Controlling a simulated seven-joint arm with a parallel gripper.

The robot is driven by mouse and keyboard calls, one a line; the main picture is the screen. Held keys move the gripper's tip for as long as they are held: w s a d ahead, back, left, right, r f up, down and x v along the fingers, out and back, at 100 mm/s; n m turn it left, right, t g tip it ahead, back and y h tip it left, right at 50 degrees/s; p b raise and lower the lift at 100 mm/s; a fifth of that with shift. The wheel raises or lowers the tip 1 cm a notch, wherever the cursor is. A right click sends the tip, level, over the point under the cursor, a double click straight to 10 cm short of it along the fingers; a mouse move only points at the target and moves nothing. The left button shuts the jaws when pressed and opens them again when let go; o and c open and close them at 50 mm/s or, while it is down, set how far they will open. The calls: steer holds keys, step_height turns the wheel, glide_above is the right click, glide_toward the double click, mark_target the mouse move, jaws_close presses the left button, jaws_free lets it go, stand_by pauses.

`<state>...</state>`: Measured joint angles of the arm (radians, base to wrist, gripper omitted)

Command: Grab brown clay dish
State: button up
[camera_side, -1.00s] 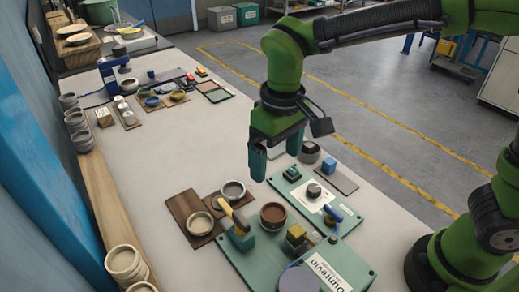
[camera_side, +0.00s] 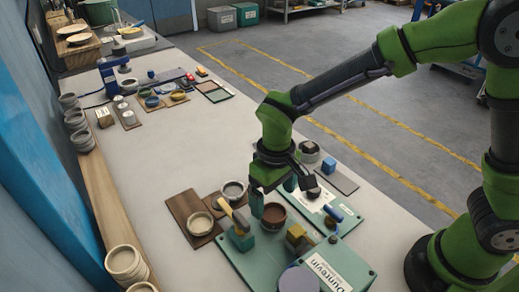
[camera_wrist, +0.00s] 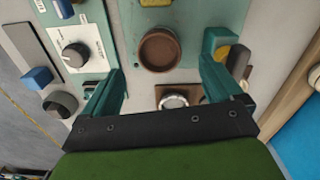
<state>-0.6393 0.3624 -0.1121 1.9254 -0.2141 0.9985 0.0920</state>
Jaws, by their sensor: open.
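The brown clay dish (camera_side: 273,215) is a small round bowl with a reddish-brown rim, resting on the green panel in the side view. In the wrist view the dish (camera_wrist: 160,49) lies ahead, between the lines of the two fingers and apart from them. My gripper (camera_side: 272,197) is open and empty, its fingers pointing down just behind the dish in the side view. In the wrist view my gripper (camera_wrist: 162,75) shows its green fingers spread wide on either side.
A wooden-handled tool (camera_side: 234,215) stands left of the dish. A grey bowl (camera_side: 233,191) sits on a brown board (camera_side: 188,208). A white dial plate (camera_wrist: 85,48) and a blue block (camera_wrist: 38,77) lie to one side. The table's middle (camera_side: 185,140) is clear.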

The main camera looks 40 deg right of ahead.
mark_target(274, 216)
step_height(274, 216, down, 4)
steer(key=shift+s+f, duration=0.15)
steer(key=shift+f, duration=0.05)
steer(key=shift+c, duration=0.4)
